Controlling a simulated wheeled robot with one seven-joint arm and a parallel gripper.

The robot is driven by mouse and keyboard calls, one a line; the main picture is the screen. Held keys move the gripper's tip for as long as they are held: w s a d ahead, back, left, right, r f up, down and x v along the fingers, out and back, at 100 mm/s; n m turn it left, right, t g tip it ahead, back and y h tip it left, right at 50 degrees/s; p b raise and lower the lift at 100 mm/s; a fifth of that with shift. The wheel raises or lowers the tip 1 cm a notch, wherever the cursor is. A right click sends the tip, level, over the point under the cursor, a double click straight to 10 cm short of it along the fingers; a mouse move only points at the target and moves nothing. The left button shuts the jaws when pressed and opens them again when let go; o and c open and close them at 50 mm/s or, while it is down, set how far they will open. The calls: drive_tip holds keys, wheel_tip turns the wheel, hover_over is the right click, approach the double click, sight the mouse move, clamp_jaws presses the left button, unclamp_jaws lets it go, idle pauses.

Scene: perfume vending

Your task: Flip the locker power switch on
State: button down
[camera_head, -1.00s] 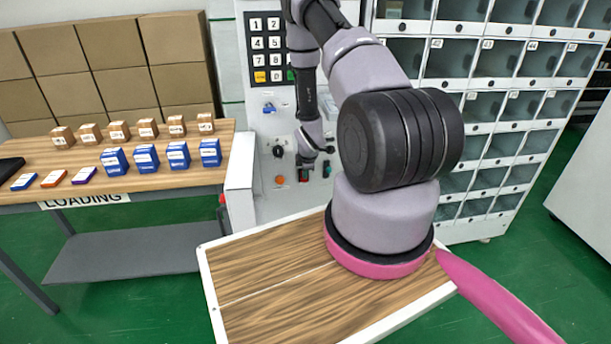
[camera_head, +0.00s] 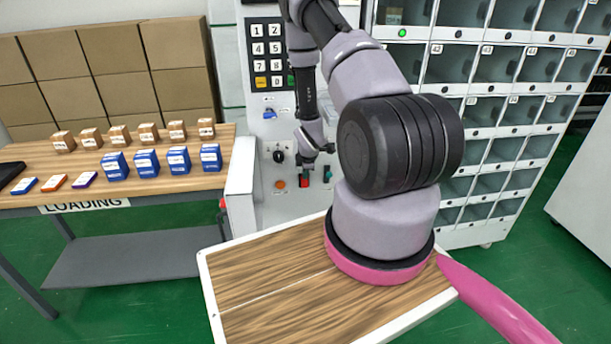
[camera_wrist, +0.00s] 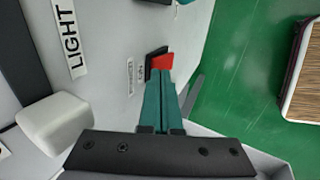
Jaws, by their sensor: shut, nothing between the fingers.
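A red rocker switch in a black housing (camera_wrist: 160,62) sits on the light control panel in the wrist view. Small labels beside it are too small to read. My gripper (camera_wrist: 164,74) has its teal fingers together, with nothing between them. Their tips are right at the lower edge of the red switch; I cannot tell if they touch it. In the head view the red switch (camera_head: 304,181) shows just below my gripper (camera_head: 308,164), and a dark switch with green (camera_head: 327,174) is to its right. Which switch is the locker power is not readable.
The panel also has a keypad (camera_head: 267,54), a blue padlock-like part (camera_head: 269,113), a black knob (camera_head: 279,156) and an orange button (camera_head: 280,184). A LIGHT label (camera_wrist: 68,38) and a white block (camera_wrist: 54,121) show in the wrist view. Lockers (camera_head: 478,48) stand right; a loading table (camera_head: 190,192) stands left.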

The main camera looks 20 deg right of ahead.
drive_tip(key=s+a+r, duration=0.2)
drive_tip(key=s, duration=0.4)
drive_tip(key=s+a+r, duration=0.2)
drive_tip(key=s, duration=0.5)
drive_tip(key=shift+s+r, duration=0.25)
drive_tip(key=shift+s, duration=0.05)
drive_tip(key=w+a+r+m+t, duration=0.15)
drive_tip(key=r+m, duration=0.35)
drive_tip(key=r, duration=1)
drive_tip(key=w+a+r+m, duration=0.3)
drive_tip(key=r+m, duration=0.3)
drive_tip(key=r, duration=0.9)
drive_tip(key=s+a+r+m+y, duration=0.1)
drive_tip(key=s+a+r+m, duration=0.2)
drive_tip(key=s+r, duration=0.6)
drive_tip(key=s+a+r+m+y, duration=0.2)
drive_tip(key=s+a+r+m, duration=0.2)
drive_tip(key=s+r, duration=0.6)
wheel_tip(320, 180, up, 2)
drive_tip(key=shift+s+a+r+m+t, duration=0.1)
drive_tip(key=shift+s+a+m+t, duration=0.1)
drive_tip(key=shift+m+t, duration=0.25)
